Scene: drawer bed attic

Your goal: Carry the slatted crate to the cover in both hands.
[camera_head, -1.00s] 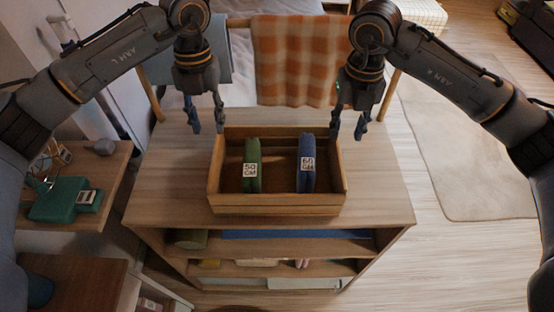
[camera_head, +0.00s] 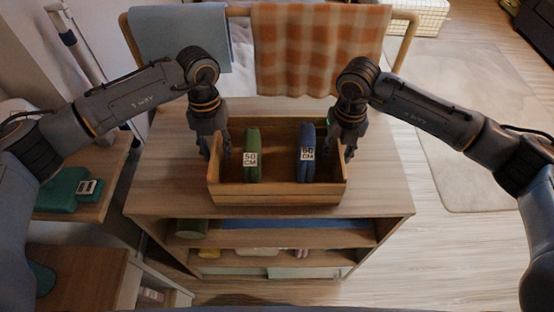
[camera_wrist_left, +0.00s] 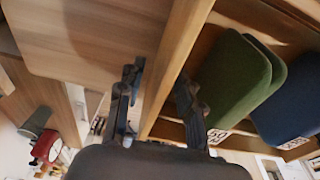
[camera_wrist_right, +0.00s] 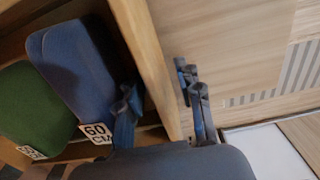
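The wooden slatted crate (camera_head: 278,198) stands on top of a wooden shelf unit, holding an upright green cushion-like piece (camera_head: 252,158) and a blue one (camera_head: 306,155). My left gripper (camera_head: 216,152) is at the crate's left end wall (camera_wrist_left: 180,60), with one finger outside and one inside. My right gripper (camera_head: 347,146) straddles the right end wall (camera_wrist_right: 150,60) the same way. Both grippers look open, with gaps beside the walls in the wrist views. An orange checked cloth (camera_head: 315,50) hangs on a rail behind; I cannot tell whether it is the cover.
The shelf unit's top (camera_head: 385,190) is bare around the crate. A blue-grey cloth (camera_head: 180,35) hangs on the same wooden rail (camera_head: 405,45). A side shelf with a teal box (camera_head: 65,190) is at the left. Floor and a pale rug (camera_head: 455,120) lie open at the right.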

